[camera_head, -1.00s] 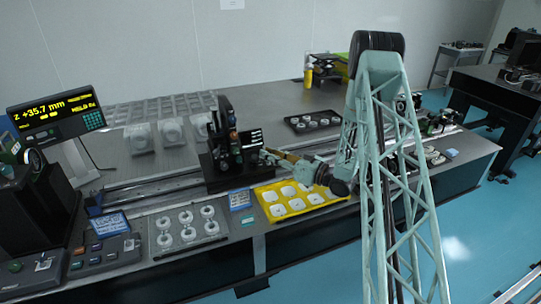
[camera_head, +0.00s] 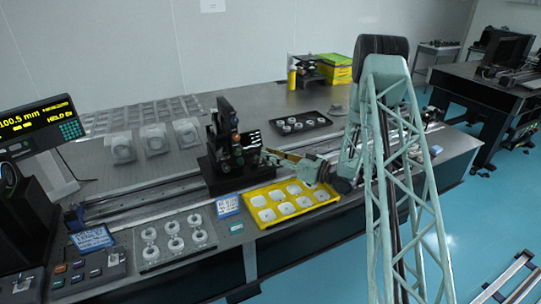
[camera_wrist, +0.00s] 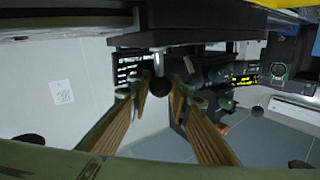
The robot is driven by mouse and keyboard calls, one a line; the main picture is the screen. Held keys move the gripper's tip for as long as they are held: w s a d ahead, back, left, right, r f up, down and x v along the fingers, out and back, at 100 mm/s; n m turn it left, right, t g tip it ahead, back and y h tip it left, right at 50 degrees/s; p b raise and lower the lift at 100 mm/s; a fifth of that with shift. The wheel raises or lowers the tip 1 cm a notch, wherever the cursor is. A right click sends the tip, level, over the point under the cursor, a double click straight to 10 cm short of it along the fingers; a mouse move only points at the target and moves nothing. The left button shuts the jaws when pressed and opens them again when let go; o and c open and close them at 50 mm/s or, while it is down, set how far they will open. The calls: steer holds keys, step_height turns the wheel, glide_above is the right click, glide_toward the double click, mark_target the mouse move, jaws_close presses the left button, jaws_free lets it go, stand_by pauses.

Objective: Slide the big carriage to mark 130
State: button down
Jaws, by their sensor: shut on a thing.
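The big carriage (camera_head: 222,165) is a tall black unit with knobs and small optics, seated on the long rail (camera_head: 140,200) along the table. My gripper (camera_head: 266,157) reaches it from the right, at its right side. In the wrist view my gripper (camera_wrist: 161,90) has its wooden-looking fingers on either side of a black ball knob (camera_wrist: 160,87) on a silver stem, and is shut on it. The readout display (camera_head: 38,126) at the left shows "100.5 mm" in yellow, its left part cut off by the picture edge. The scale marks are too small to read.
A yellow tray (camera_head: 290,200) of white parts lies in front of the rail, right of a clear tray with ring parts (camera_head: 174,238). A black tray (camera_head: 300,124) stands behind. A button box (camera_head: 88,272) sits at front left. Bare rail shows left of the carriage.

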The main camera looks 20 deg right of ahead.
steer(key=c, duration=2.4)
jaws_free()
steer(key=shift+a, duration=0.15)
steer(key=v, duration=1.2)
steer(key=shift+w, duration=0.1)
